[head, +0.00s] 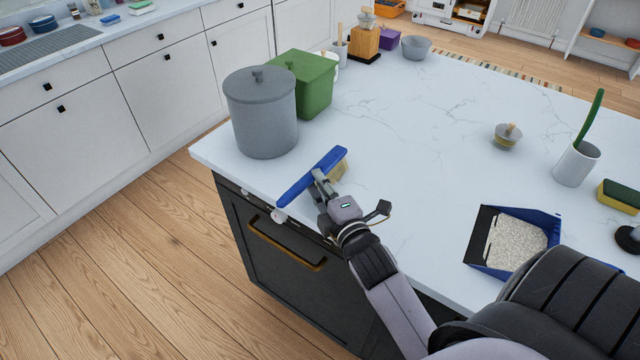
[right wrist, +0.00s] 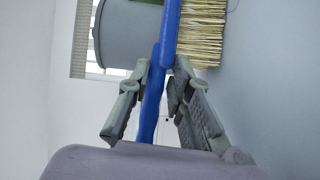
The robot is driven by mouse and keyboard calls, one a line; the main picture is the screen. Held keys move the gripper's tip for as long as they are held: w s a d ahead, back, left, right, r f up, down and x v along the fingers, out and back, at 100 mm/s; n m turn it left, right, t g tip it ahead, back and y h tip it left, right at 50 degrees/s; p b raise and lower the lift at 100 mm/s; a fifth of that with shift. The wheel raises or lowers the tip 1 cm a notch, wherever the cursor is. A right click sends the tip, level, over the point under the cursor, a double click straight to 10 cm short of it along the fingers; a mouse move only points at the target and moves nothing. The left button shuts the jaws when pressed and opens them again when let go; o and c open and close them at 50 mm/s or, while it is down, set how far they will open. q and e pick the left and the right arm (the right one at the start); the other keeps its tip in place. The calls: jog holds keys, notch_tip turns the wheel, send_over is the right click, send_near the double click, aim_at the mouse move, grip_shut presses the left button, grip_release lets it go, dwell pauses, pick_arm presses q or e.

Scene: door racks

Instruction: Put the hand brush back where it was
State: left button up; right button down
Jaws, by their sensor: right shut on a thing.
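The hand brush (head: 325,168) has a blue back and handle and pale yellow bristles. My right gripper (head: 322,186) is shut on its handle, near the front left edge of the island. In the right wrist view the blue handle (right wrist: 166,50) runs between the two fingers (right wrist: 160,85), with the bristles (right wrist: 202,32) on the right side. I cannot tell whether the bristles touch the countertop. A blue dustpan (head: 545,222) with pale, grainy contents lies on the counter at the right. My left gripper is not in view.
A grey lidded canister (head: 262,115) and a green bin (head: 310,82) stand just behind the brush. A white cup (head: 577,163) with a green handle in it, a small lidded pot (head: 507,137) and a sponge (head: 620,197) are at the right. The middle of the marble counter (head: 430,130) is clear.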

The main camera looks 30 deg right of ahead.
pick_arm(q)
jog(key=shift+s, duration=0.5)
pick_arm(e)
jog(key=shift+s+f, duration=0.15)
jog(key=shift+f, duration=0.55)
jog(key=c, duration=1.4)
grip_release()
jog(key=shift+f, duration=0.1)
jog(key=shift+c, duration=0.2)
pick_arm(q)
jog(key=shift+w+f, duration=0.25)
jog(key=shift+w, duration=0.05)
pick_arm(e)
jog(key=shift+r, duration=0.2)
jog(key=shift+r, duration=0.15)
pick_arm(q)
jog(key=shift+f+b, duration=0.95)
jog(key=shift+b, duration=0.25)
pick_arm(e)
jog(key=s+a+r, duration=0.1)
jog(key=s, duration=1)
jog(key=shift+s+a+r, duration=0.35)
jog(key=shift+a, duration=0.05)
